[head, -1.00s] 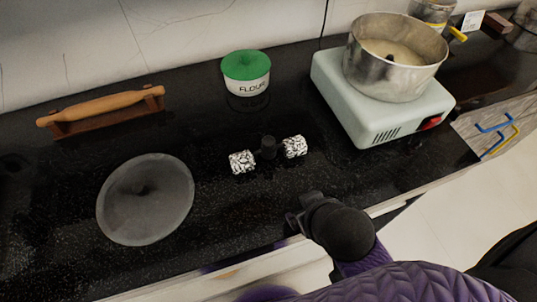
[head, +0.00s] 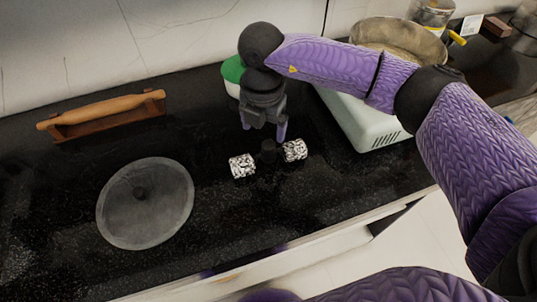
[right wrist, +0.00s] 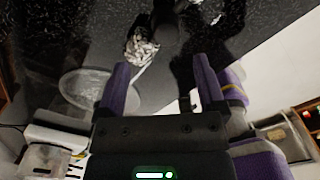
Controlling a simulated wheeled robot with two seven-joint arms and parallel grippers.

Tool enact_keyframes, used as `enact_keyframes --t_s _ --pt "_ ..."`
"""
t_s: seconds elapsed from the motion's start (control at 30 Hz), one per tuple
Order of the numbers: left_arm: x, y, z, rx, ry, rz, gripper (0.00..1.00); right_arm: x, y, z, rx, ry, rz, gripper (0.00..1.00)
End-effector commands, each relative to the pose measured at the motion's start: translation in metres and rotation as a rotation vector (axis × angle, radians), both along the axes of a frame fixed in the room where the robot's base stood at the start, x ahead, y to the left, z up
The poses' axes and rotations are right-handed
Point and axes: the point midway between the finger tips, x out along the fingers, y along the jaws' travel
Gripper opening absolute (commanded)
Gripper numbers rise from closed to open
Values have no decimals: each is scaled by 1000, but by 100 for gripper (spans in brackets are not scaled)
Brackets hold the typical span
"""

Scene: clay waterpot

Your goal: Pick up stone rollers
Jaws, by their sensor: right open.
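The stone rollers are two black-and-white patterned cylinders on the dark counter, the left roller (head: 242,165) and the right roller (head: 295,150). A small black piece (head: 268,151) stands between them. My right gripper (head: 264,130) is open and points down, just above and behind the black piece in the head view. In the right wrist view, one patterned roller (right wrist: 141,46) shows beyond the open, empty fingers (right wrist: 162,80), with a black piece beside it. My left gripper is not in view.
A grey round lid-like disc (head: 146,212) lies at left. A rolling pin (head: 100,110) rests on a wooden stand behind it. The green-lidded flour pot (head: 232,72) and pale stove (head: 365,125) are partly hidden by my right arm. The front counter is clear.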

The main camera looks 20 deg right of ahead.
Motion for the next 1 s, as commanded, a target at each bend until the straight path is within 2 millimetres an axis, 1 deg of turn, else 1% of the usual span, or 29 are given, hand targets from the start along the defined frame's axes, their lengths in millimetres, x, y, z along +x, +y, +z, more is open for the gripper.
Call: enact_keyframes --t_s 0.2,0.37,0.43,0.5,0.57,0.73,0.77,0.8,0.87,0.9,0.97,1.0 --pt "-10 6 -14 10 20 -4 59 -1 -1 -42 -4 5 0 89" --pt "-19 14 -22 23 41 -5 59 -2 -6 -65 -1 5 1 89" --pt "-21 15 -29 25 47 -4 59 -2 -10 -81 -2 6 1 89" --pt "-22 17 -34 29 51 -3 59 -2 -10 -94 1 5 3 89" --pt "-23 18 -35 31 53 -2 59 -2 -10 -100 2 4 4 89" --pt "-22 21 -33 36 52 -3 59 -2 -9 -97 3 2 5 89" --pt "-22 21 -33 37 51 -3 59 -2 -9 -97 3 2 5 82" --pt "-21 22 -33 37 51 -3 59 -2 -9 -97 3 2 5 74" --pt "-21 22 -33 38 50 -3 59 -2 -9 -97 3 2 5 61" --pt "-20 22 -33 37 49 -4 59 -2 -9 -97 3 2 5 53" --pt "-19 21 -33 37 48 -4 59 -2 -9 -97 4 2 5 40" --pt "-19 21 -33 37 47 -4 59 -2 -9 -97 4 2 5 32"
